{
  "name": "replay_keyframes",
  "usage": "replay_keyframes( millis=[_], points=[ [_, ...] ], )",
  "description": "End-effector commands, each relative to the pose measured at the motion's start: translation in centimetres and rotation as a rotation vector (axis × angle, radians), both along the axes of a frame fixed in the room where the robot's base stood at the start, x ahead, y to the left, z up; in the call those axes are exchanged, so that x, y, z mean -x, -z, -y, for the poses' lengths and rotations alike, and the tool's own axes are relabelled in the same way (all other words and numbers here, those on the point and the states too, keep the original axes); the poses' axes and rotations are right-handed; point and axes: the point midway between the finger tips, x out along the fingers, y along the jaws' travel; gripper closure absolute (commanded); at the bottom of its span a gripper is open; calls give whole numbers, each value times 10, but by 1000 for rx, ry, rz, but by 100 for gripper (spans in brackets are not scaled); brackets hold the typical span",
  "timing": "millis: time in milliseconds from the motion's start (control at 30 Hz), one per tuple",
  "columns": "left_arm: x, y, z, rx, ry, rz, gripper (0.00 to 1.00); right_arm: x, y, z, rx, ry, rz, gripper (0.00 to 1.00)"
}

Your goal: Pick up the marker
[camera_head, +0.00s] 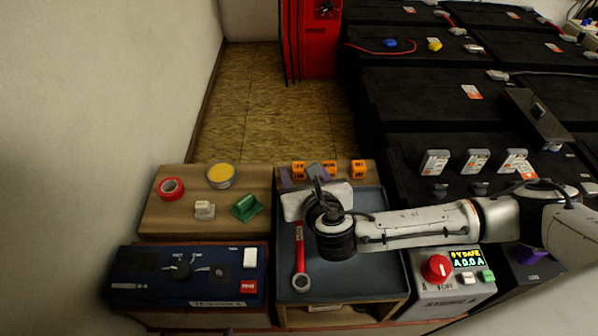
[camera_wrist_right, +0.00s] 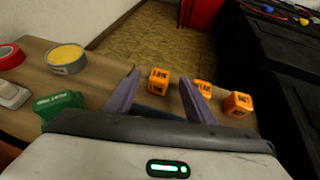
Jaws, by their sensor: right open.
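Three orange cubes with dark lettering stand at the far edge of the wooden bench: a left cube (camera_head: 298,168), a middle cube (camera_head: 329,166) and a right cube (camera_head: 358,168). I see no pen-shaped marker; the cubes may be what the task calls the marker. My right gripper (camera_wrist_right: 160,78) is open and empty, its fingers pointing toward the cubes. In the wrist view the left cube (camera_wrist_right: 158,84) shows between the fingers, beyond them. The middle cube (camera_wrist_right: 203,87) is partly hidden by the right finger, and the right cube (camera_wrist_right: 238,104) is outside it. My left gripper is not visible.
A red tape roll (camera_head: 171,188), a yellow-topped tin (camera_head: 221,175), a white piece (camera_head: 204,209) and a green block (camera_head: 246,207) lie left. A red-handled wrench (camera_head: 300,262) lies in the grey tray (camera_head: 384,284) under my arm. Dark battery units (camera_head: 420,95) stand right.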

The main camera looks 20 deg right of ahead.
Motion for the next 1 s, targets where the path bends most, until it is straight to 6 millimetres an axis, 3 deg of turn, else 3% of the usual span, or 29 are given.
replay_keyframes(
  millis=[133,367,633,867,1000],
  points=[
    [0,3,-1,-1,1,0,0,-11,7,1,0,1,-2,50],
    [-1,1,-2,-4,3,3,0,-12,7,1,-1,0,-2,50],
    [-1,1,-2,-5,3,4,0,-12,7,1,0,0,-3,96],
    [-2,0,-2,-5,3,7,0,-11,7,2,0,1,-2,97],
    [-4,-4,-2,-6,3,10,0,-12,-5,2,-1,0,0,97]
  ],
)
